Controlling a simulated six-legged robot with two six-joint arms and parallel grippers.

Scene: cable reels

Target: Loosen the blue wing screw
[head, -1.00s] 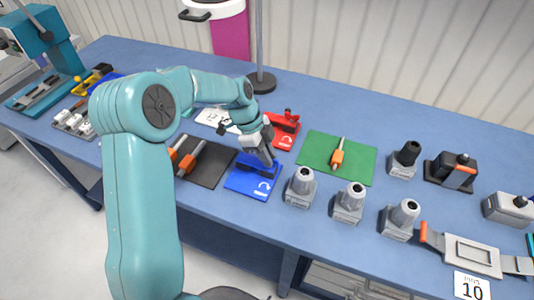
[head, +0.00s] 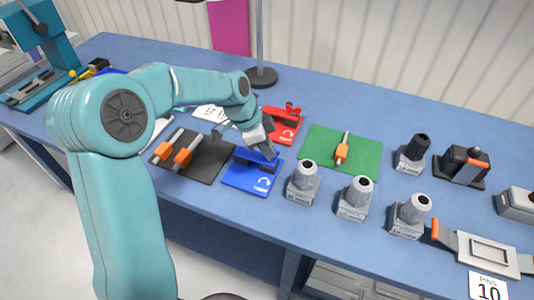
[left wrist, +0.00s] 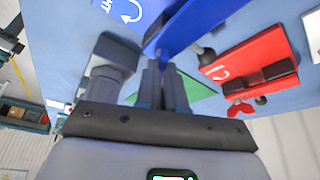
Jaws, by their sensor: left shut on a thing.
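The blue fixture (head: 242,182) lies on the table with a white curved arrow on its plate and a dark bar across it. My left gripper (head: 269,153) points down at the far right part of this fixture. In the left wrist view the fingers (left wrist: 164,84) are closed together against a blue piece (left wrist: 165,47), which I take to be the blue wing screw. The fingers hide most of the screw, so its angle cannot be told. My right gripper is in neither view.
A red fixture (head: 283,127) with a red wing screw (head: 293,108) stands just behind. A green mat (head: 325,143) is to the right, a dark mat (head: 215,157) with orange-handled tools to the left. Grey holders, one here (head: 304,183), stand close on the right.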

